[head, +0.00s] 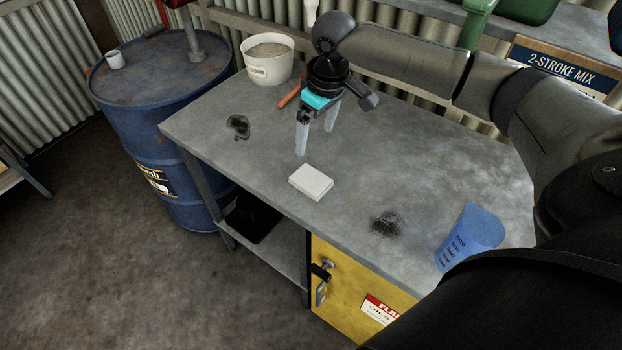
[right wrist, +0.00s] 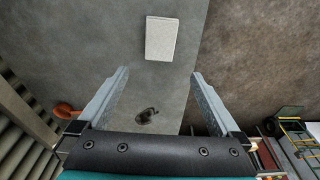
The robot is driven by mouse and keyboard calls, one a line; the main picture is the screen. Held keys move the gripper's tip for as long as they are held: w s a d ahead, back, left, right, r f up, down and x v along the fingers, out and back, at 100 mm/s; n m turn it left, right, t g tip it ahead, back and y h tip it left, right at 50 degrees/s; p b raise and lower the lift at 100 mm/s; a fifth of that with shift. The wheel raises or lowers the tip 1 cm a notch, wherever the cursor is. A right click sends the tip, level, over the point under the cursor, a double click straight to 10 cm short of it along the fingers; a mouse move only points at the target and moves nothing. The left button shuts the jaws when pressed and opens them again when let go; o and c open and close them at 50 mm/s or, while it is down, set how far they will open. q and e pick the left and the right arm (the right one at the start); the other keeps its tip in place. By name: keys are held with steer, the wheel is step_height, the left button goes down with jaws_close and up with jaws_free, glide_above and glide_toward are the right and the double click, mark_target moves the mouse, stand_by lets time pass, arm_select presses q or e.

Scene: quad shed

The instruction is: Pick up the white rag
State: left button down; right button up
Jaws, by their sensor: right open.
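The white rag (head: 311,182) is a folded, flat rectangular pad lying on the grey workbench (head: 400,165), near its front edge. It also shows in the right wrist view as a pale rectangle (right wrist: 162,38), beyond the fingertips. My right gripper (head: 315,143) is open and empty above the bench, behind the rag and apart from it. In the right wrist view its two fingers (right wrist: 160,75) are spread wide with nothing between the tips. My left gripper is not in view.
A white bucket (head: 267,60) and an orange-handled tool (head: 291,96) are at the back left. A blue drum (head: 160,110) stands left. The bench around the rag is clear.

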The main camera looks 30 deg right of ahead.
steer(key=b, duration=0.1)
glide_above(311, 179)
step_height(311, 179, down, 9)
steer(key=shift+w+d+f, duration=0.1)
steer(key=shift+d+f, duration=0.05)
steer(key=shift+f, duration=0.05)
steer(key=shift+f+b, duration=0.35)
steer(key=shift+f, duration=2.4)
steer(key=shift+c, duration=0.2)
steer(key=c, duration=1.1)
